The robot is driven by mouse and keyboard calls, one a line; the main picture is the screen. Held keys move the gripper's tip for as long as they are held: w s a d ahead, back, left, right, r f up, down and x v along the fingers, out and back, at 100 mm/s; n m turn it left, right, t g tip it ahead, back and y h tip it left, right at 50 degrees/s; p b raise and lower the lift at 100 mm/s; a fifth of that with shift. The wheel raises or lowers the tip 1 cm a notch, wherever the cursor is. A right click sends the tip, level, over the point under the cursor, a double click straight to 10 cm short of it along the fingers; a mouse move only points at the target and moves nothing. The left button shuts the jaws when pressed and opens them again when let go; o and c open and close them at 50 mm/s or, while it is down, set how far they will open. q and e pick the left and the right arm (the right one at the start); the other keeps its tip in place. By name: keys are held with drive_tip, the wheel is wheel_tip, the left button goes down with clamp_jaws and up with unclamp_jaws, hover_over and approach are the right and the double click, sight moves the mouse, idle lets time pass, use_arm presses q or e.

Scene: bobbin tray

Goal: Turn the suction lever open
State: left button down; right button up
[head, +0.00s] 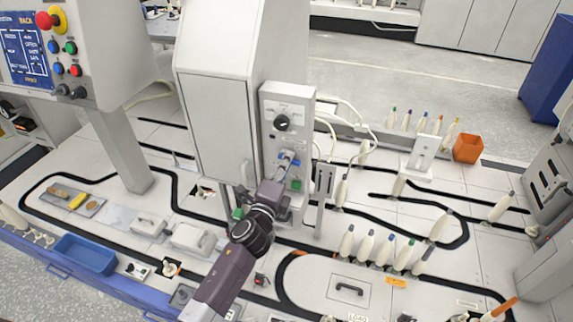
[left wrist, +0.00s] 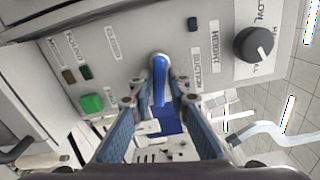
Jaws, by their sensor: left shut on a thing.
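The suction lever (head: 287,159) is a blue handle on the front of the grey control box (head: 299,104). It also shows in the left wrist view (left wrist: 159,73), beside the printed word SUCTION. My left gripper (head: 280,175) is at the box. In the left wrist view its two blue-padded fingers (left wrist: 160,102) stand on either side of the lever and are shut on it. The lever's lower end is between the fingertips and partly hidden. My right gripper is in neither view.
A black height knob (left wrist: 254,44) and a green button (left wrist: 91,103) sit on the same panel. A tall white cabinet (head: 215,110) stands left of the box. Several bobbins (head: 365,246) stand on the track table to the right.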

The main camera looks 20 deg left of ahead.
use_arm(q)
drive_tip(key=shift+a+r+n, duration=0.25)
drive_tip(key=shift+r+n, duration=0.05)
drive_tip(key=shift+n, duration=0.7)
drive_tip(key=shift+w, duration=0.1)
drive_tip(key=c, duration=2.1)
unclamp_jaws()
drive_tip(key=shift+o, duration=0.7)
drive_tip(key=shift+a+f, duration=0.1)
drive_tip(key=shift+a, duration=0.05)
drive_tip(key=s, duration=1.2)
drive_tip(key=shift+a, duration=0.15)
